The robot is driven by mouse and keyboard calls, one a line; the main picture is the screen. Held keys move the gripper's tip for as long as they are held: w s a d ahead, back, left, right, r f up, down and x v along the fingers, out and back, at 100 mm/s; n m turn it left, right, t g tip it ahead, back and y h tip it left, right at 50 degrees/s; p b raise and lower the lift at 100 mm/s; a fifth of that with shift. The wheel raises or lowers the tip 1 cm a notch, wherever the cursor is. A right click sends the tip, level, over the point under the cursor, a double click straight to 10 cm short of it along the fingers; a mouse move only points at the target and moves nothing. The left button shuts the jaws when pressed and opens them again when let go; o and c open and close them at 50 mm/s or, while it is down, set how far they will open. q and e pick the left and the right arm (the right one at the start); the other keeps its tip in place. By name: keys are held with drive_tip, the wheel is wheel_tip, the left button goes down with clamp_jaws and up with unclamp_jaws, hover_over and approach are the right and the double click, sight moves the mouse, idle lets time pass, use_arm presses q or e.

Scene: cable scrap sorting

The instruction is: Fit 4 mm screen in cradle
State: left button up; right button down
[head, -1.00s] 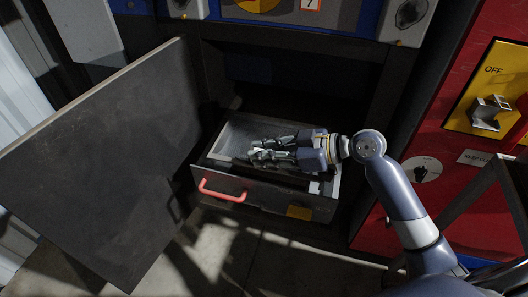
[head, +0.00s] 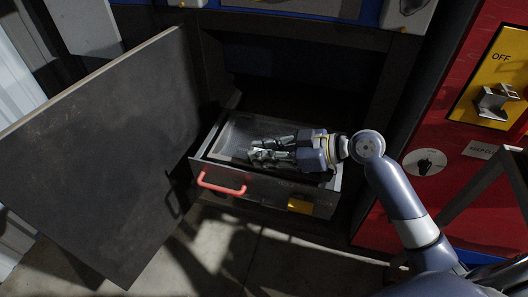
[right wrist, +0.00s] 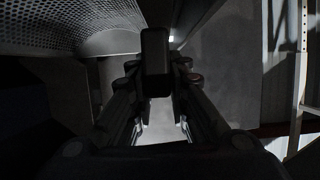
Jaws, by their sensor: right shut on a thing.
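The cradle is a grey drawer-like tray (head: 268,190) with a red handle (head: 221,183), pulled out below the machine. My right gripper (head: 268,155) reaches in from the right, low over the tray, its fingers pointing left. In the right wrist view the fingers close around a dark block (right wrist: 155,62), which seems to be the screen's grip. A perforated metal sheet (right wrist: 75,27) shows at upper left there; it looks like the screen. The gripper hides much of the tray, and I cannot tell whether the screen is fully seated. My left gripper is out of view.
A large dark door panel (head: 95,150) stands open left of the tray. A red cabinet with a yellow OFF switch plate (head: 490,85) stands at right, close to my arm. The concrete floor (head: 255,255) in front of the tray is clear.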

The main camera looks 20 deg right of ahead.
drive_tip(key=shift+d+r, duration=0.1)
drive_tip(key=shift+r, duration=0.05)
idle(0.5)
drive_tip(key=c, duration=1.4)
unclamp_jaws()
drive_tip(key=shift+c, duration=0.2)
drive_tip(key=shift+s+f, duration=0.15)
drive_tip(key=shift+f, duration=0.1)
drive_tip(key=v, duration=0.7)
drive_tip(key=shift+d+r, duration=0.1)
drive_tip(key=shift+r, duration=0.1)
drive_tip(key=shift+s+r, duration=0.1)
drive_tip(key=shift+s, duration=0.05)
